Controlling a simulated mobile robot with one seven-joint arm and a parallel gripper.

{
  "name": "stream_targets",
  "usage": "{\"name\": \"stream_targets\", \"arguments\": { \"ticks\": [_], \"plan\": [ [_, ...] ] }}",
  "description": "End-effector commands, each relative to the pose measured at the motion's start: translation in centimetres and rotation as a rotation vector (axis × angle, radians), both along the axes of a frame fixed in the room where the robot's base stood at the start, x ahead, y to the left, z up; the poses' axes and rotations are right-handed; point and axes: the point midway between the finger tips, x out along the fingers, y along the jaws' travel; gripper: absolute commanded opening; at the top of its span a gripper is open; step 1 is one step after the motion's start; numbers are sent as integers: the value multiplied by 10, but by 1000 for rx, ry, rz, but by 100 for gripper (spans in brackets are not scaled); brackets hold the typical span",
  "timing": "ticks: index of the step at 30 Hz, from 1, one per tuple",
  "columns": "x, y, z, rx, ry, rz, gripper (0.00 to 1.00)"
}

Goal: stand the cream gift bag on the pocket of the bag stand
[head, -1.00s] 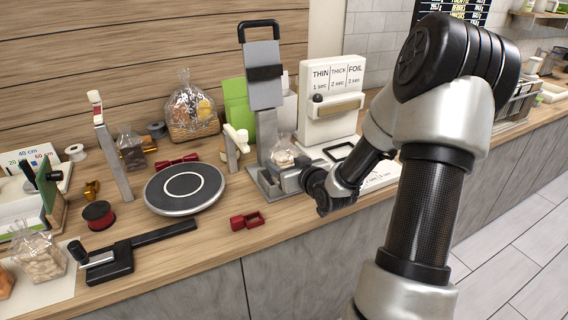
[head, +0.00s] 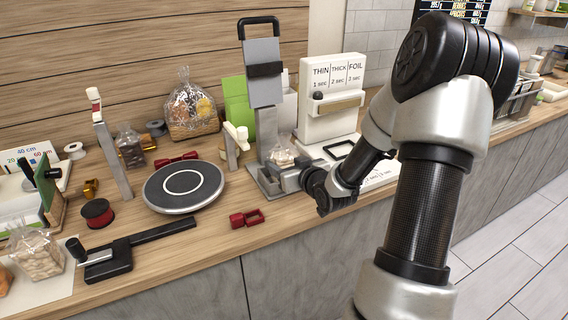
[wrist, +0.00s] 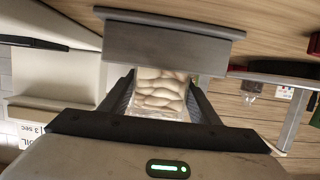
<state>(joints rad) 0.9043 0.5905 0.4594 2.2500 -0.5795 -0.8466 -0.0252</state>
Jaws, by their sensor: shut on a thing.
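The cream gift bag (head: 281,157), clear with pale contents, is upright low in front of the bag stand (head: 267,130), a grey upright with a black handle and a low base. My gripper (head: 290,176) is shut on the bag from the front right. In the wrist view the bag (wrist: 160,92) sits between both fingers (wrist: 160,105), against or just behind a grey block of the stand (wrist: 170,45). The bag's lower part is hidden by the gripper and block, so I cannot tell whether it rests in the pocket.
A white sealer (head: 333,98) stands close right of the stand. Another clear bag (head: 36,252) stands at the far left. The counter's front edge is near.

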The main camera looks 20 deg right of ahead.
Motion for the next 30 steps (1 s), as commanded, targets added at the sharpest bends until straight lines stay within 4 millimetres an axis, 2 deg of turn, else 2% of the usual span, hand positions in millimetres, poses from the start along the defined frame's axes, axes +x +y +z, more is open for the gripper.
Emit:
{"name": "stream_targets", "arguments": {
  "ticks": [27, 28, 30],
  "plan": [
    [0, 0, -5, -1, -1, 0, 30],
    [0, 0, -5, -1, -1, 0, 59],
    [0, 0, -5, -1, -1, 0, 71]
  ]
}}
